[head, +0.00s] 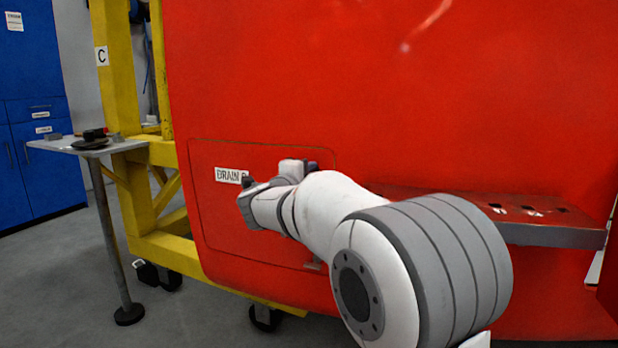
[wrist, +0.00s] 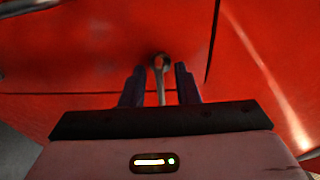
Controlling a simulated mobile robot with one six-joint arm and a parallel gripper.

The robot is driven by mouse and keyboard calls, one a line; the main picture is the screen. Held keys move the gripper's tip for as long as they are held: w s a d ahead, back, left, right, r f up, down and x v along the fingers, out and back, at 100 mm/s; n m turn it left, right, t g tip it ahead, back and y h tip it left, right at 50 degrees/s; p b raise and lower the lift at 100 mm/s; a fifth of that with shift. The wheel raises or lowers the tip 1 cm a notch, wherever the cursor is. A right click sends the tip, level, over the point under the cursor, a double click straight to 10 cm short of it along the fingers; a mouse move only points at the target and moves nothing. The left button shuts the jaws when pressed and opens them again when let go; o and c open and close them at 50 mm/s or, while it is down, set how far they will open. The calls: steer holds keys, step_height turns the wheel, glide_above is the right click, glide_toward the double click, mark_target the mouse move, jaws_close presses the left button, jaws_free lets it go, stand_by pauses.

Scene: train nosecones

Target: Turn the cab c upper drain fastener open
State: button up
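The drain panel (head: 225,235) with its "DRAIN C" label (head: 228,175) is set in the red nosecone and appears closed. In the wrist view, a grey metal fastener (wrist: 161,92) with a ring-shaped end shows against the red surface. My gripper (wrist: 160,68) has its two dark fingers apart, one on each side of the fastener. Gaps show between the fastener and both fingers, so it does not look gripped. In the head view my arm crosses the panel's right part and hides the fastener. I cannot tell the fastener's exact turn angle.
A small grey side table (head: 75,146) with dark items stands left of the yellow frame (head: 122,80). A red step ledge (head: 555,233) sticks out at the right, behind my arm. A small bracket (head: 313,264) sits at the panel's lower edge. Blue cabinets (head: 35,150) stand far left.

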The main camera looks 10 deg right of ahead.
steer(key=shift+c, duration=0.5)
jaws_close()
steer(key=shift+r+n+p, duration=0.1)
steer(key=shift+n+p, duration=0.2)
steer(key=shift+p, duration=0.2)
steer(key=n+p, duration=0.2)
steer(key=p, duration=0.1)
steer(key=shift+r+n+p, duration=0.15)
steer(key=shift+n+p, duration=0.2)
steer(key=shift+n, duration=0.05)
steer(key=n+p, duration=0.3)
steer(key=p, duration=0.1)
steer(key=shift+n, duration=0.3)
steer(key=n+t+p, duration=0.1)
steer(key=n+p, duration=0.4)
steer(key=shift+n, duration=0.4)
steer(key=n+p, duration=0.1)
steer(key=n, duration=0.1)
steer(key=n+p, duration=0.1)
steer(key=n, duration=0.1)
steer(key=n+p, duration=0.1)
steer(key=p, duration=0.1)
steer(key=shift+f+n+y, duration=0.25)
steer(key=shift+n+y, duration=0.05)
steer(key=shift+n, duration=0.1)
